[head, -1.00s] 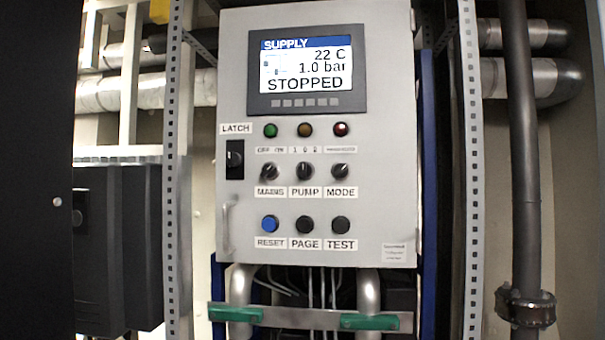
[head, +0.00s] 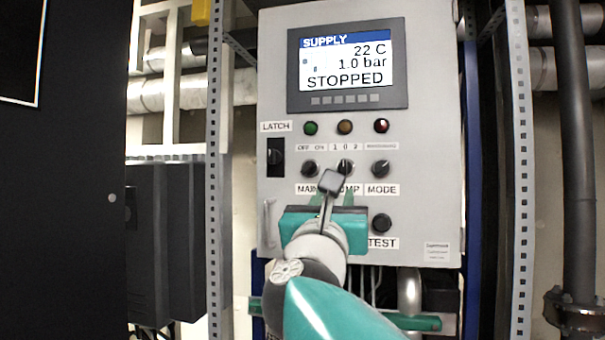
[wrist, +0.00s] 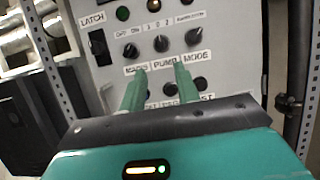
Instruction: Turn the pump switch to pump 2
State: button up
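The pump switch (head: 345,167) is a black rotary knob in the middle of the knob row, under the marks 1 0 2 and above the PUMP label. Its pointer looks roughly upright, but is too small to read surely. It also shows in the wrist view (wrist: 161,43). My gripper (wrist: 160,72) is open and empty, with its two green fingers apart. The fingertips are level with the label row, just below the pump switch in the picture and not around it. In the head view my gripper (head: 336,196) covers part of the PUMP label and the buttons below.
The MAINS knob (head: 310,168) and MODE knob (head: 380,168) flank the pump switch closely. Lamps sit above. The screen (head: 347,62) reads 22 C, 1.0 bar, STOPPED. A latch switch (head: 276,157) is at the left, and the TEST button (head: 381,223) lower right.

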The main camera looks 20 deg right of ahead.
aim_at(344, 168)
jog(key=x, duration=1.3)
jog(key=shift+w+d, duration=0.2)
jog(key=shift+c, duration=0.2)
grip_shut()
